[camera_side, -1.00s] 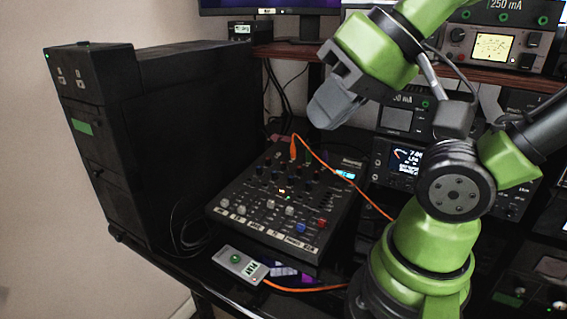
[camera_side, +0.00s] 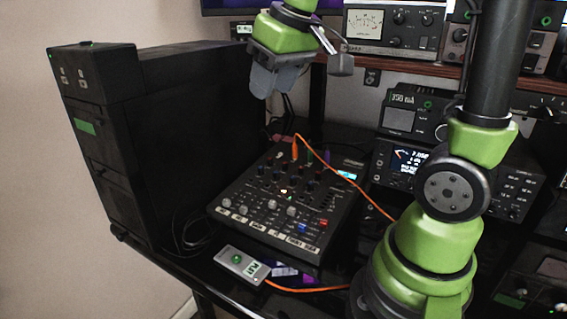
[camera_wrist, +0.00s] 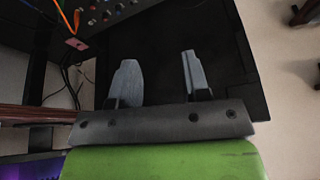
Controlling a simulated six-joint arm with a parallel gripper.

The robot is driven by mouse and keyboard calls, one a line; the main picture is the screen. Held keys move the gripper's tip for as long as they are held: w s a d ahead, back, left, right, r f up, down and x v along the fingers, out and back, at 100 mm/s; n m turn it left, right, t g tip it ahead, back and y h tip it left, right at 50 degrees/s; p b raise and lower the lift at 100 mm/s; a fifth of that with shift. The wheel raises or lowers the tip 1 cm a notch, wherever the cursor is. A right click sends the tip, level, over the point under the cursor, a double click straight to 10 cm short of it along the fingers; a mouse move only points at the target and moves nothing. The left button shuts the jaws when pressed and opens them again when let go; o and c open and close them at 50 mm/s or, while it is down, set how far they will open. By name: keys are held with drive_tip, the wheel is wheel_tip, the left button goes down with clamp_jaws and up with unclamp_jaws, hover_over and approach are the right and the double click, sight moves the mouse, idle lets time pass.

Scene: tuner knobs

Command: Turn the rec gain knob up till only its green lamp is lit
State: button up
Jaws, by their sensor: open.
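The black mixer (camera_side: 338,205) stands on the desk with rows of small knobs. Along its front edge are grey-white knobs, a blue one and a red one (camera_side: 322,223). The labels are too small for me to tell which knob is rec gain. My gripper (camera_side: 275,82) is open and empty, well above and behind the mixer. In the wrist view its two grey fingers (camera_wrist: 159,62) are apart, over a dark surface, with part of the mixer at the top left edge.
An orange cable (camera_side: 350,180) rises from the mixer and runs off to the right. A grey box with a green button (camera_side: 240,262) lies in front. A tall black cabinet (camera_side: 190,120) stands left; radio units (camera_side: 410,155) stand right. A shelf (camera_side: 430,72) is behind.

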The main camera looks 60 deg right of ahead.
drive_tip(key=w+d+f+n+g+h, duration=0.1)
drive_tip(key=w+d+f+g, duration=0.1)
drive_tip(key=w+d+f, duration=0.6)
drive_tip(key=n+g, duration=0.2)
approach(285, 163)
drive_tip(key=shift+h, duration=0.3)
drive_tip(key=f, duration=0.6)
drive_tip(key=d+f, duration=0.1)
drive_tip(key=f, duration=0.2)
drive_tip(key=shift+w+f, duration=0.15)
drive_tip(key=shift+w, duration=0.15)
clamp_jaws()
